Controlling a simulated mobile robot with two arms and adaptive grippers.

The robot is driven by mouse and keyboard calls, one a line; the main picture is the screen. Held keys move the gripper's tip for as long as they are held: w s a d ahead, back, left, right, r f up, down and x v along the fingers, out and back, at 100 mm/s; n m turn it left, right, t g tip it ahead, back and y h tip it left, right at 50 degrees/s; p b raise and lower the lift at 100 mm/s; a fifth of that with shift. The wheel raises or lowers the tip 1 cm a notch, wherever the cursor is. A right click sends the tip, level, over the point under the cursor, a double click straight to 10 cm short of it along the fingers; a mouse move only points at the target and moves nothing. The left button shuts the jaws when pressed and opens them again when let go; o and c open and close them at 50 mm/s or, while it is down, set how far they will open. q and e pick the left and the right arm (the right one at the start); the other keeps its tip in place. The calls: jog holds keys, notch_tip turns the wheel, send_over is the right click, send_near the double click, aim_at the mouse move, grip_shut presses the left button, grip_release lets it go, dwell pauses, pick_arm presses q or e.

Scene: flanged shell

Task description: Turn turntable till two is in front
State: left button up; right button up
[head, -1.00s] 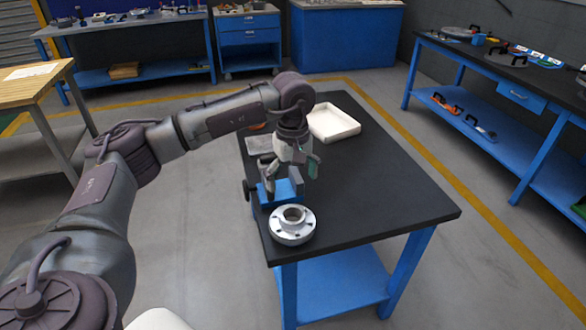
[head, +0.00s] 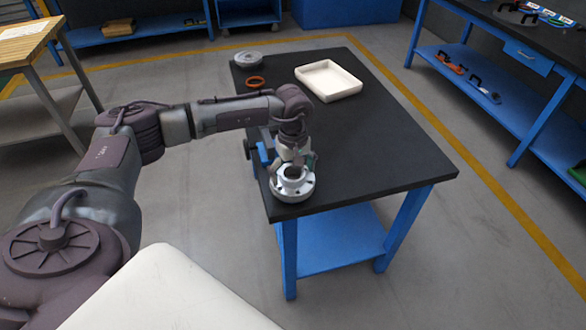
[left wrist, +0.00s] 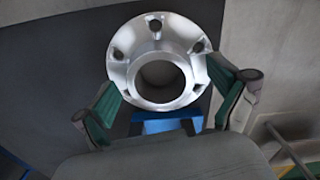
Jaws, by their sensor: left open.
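A silvery flanged shell (head: 293,188) stands on the near left corner of the black table, its round opening up. My left gripper (head: 297,163) is directly over it, pointing down, fingers open. In the left wrist view the flanged shell (left wrist: 157,62) lies between the two green-padded fingers of my left gripper (left wrist: 168,102), with bolt holes around its rim; whether they touch it I cannot tell. No turntable marked with numbers is clear in view. A grey round disc (head: 248,59) lies at the table's far left; I see no number on it. My right gripper is out of view.
A blue vise (head: 265,152), partly hidden by my arm, sits at the table's left edge, just beyond the shell. An orange ring (head: 255,82) and a white tray (head: 328,80) lie farther back. The table's (head: 390,150) right side is clear. A workbench (head: 520,50) stands at right.

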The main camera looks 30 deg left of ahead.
pick_arm(q)
grip_shut()
jog(key=n, duration=0.2)
jog(key=shift+f+n, duration=0.15)
jog(key=shift+n, duration=0.25)
jog(key=n, duration=0.4)
jog(key=shift+d+n, duration=0.1)
jog(key=shift+n, duration=0.3)
jog(key=n, duration=0.3)
jog(key=shift+w, duration=0.1)
jog(key=n+p, duration=0.1)
jog(key=n, duration=0.8)
jog(key=shift+n+p, duration=0.4)
jog(key=n, duration=0.2)
jog(key=n+p, duration=0.1)
jog(key=n, duration=0.1)
jog(key=shift+a+n, duration=0.2)
jog(key=shift+n, duration=0.2)
jog(key=n+p, duration=0.2)
jog(key=n, duration=0.2)
jog(key=shift+n, duration=0.4)
jog(key=n+p, duration=0.2)
jog(key=n, duration=0.3)
jog(key=shift+a, duration=0.15)
jog(key=shift+c, duration=2.4)
grip_release()
jog(key=shift+f, duration=0.15)
jog(key=o, duration=0.5)
jog(key=shift+c, duration=0.2)
jog(key=shift+w+a, duration=0.1)
